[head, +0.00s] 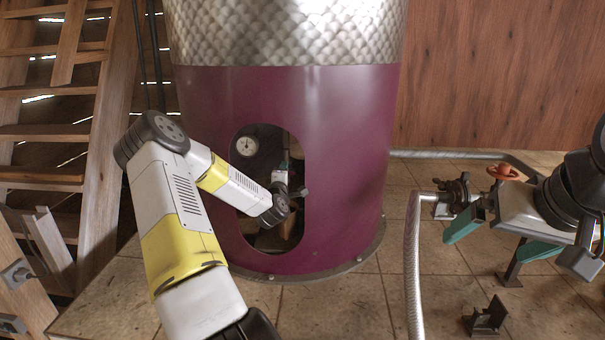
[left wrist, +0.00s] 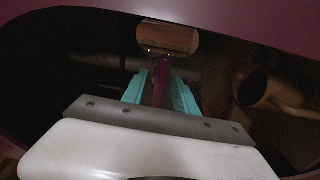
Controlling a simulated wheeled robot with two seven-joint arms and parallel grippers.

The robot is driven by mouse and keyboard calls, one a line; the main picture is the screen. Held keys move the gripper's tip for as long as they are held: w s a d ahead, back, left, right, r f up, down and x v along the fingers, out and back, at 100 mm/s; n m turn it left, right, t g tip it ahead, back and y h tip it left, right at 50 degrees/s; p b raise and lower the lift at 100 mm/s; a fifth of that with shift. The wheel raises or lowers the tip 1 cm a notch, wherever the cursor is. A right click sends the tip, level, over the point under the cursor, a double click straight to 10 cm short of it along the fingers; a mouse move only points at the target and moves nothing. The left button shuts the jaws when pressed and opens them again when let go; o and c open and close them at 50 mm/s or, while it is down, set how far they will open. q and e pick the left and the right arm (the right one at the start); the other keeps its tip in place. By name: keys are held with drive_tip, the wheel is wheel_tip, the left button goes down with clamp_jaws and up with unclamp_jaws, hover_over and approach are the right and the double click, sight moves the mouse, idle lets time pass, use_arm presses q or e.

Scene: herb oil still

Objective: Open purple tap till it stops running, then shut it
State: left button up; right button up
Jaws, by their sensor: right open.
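The purple tap (left wrist: 162,85) shows in the left wrist view as a narrow purple handle between the teal fingers of my left gripper (left wrist: 160,90). I cannot tell whether both fingers touch it. In the head view my left arm reaches into the oval opening of the purple vessel base (head: 345,170), and the left fingers and the tap are hidden there. Whether liquid runs from the tap does not show. My right gripper (head: 498,240) is open and empty at the right, its teal fingers apart, below an orange-red handle (head: 502,172).
A round gauge (head: 247,146) sits inside. A pale hose (head: 412,260) rises to a dark valve fitting (head: 455,190) right of the vessel. A black bracket (head: 487,318) stands on the tiles. Wooden stairs (head: 50,130) are at the left.

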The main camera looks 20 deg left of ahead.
use_arm(q)
drive_tip(key=v, duration=0.7)
drive_tip(key=shift+s, duration=0.35)
drive_tip(key=shift+d, duration=0.1)
